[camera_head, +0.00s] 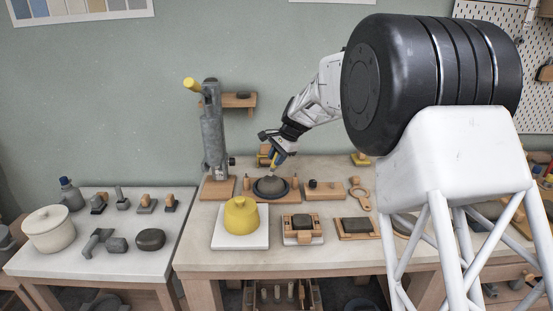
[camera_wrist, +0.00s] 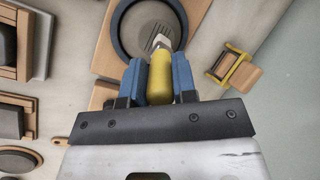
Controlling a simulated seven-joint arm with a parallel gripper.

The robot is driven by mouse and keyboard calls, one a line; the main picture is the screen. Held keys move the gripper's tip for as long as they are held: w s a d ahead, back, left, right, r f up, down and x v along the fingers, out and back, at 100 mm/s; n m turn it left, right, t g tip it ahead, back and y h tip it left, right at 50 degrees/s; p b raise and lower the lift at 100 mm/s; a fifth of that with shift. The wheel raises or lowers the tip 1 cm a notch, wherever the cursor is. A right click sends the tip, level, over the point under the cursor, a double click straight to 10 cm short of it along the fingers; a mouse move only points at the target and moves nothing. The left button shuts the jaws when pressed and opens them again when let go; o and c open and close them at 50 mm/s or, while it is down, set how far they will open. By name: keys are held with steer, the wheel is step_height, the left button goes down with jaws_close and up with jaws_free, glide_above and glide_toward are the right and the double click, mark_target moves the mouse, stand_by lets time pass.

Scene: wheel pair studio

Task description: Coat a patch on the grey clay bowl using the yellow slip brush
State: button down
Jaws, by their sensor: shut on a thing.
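The grey clay bowl (camera_head: 270,186) sits in a dark blue round wheel on a wooden board at the back of the right table. In the wrist view the bowl (camera_wrist: 150,22) is at the top, partly covered by the brush. My gripper (camera_head: 278,158) is above the bowl, pointing down. It is shut on the yellow slip brush (camera_wrist: 160,80), whose handle lies between the blue fingers (camera_wrist: 158,82). The brush's pale ferrule and tip reach over the bowl. I cannot tell whether the tip touches the clay.
A grey upright post with a yellow handle (camera_head: 213,135) stands left of the bowl. A yellow lidded pot (camera_head: 241,215) is in front, on a white slab (camera_head: 240,242). Wooden trays with dark blocks (camera_head: 302,224) stand at front right. A second table (camera_head: 100,262) on the left holds a cream pot and small tools.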

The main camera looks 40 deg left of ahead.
steer(key=shift+f, duration=0.55)
stand_by(0.6)
steer(key=shift+w+a+f, duration=0.15)
steer(key=shift+w+a, duration=0.45)
stand_by(0.3)
stand_by(1.2)
steer(key=shift+s+d, duration=1.25)
steer(key=shift+w+a, duration=1.25)
